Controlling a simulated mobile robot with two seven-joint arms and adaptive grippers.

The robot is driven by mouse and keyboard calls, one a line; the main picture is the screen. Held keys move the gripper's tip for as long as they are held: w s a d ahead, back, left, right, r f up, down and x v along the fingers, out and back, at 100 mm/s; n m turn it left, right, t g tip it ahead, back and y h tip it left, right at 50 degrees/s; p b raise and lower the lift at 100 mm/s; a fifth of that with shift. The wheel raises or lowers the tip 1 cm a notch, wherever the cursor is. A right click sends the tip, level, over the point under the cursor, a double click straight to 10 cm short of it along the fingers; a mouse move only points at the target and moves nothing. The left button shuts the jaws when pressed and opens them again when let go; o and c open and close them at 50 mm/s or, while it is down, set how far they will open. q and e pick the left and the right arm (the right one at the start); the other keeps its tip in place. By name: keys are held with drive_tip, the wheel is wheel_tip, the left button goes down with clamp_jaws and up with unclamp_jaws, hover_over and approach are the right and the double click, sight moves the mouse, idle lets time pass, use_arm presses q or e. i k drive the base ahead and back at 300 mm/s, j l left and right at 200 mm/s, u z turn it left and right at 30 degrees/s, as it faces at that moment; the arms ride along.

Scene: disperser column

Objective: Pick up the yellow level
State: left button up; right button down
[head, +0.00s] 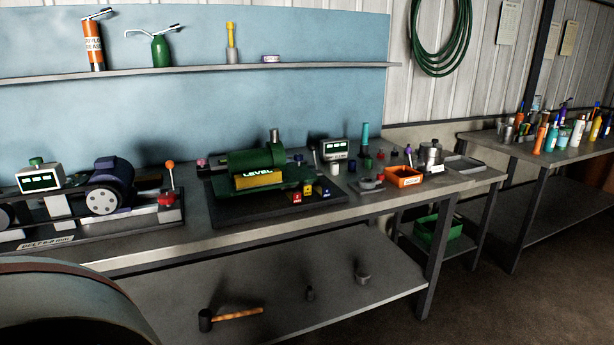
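The yellow level (257,180) is a short block with "LEVEL" written on its dark upper part. It is at the front of a green machine (251,160) on the workbench, near the middle of the head view. I cannot tell whether it rests on the machine's base or leans against its body. Neither of my grippers is in view.
The workbench (390,200) also carries a motor unit (108,190) at left and an orange bin (404,176) at right. Red, yellow and blue small blocks (308,190) sit right of the level. A hammer (230,317) lies on the lower shelf. A large rounded object fills the lower left corner.

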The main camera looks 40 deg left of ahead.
sight(267, 178)
drive_tip(key=u, duration=1.6)
drive_tip(key=i+l, duration=0.7)
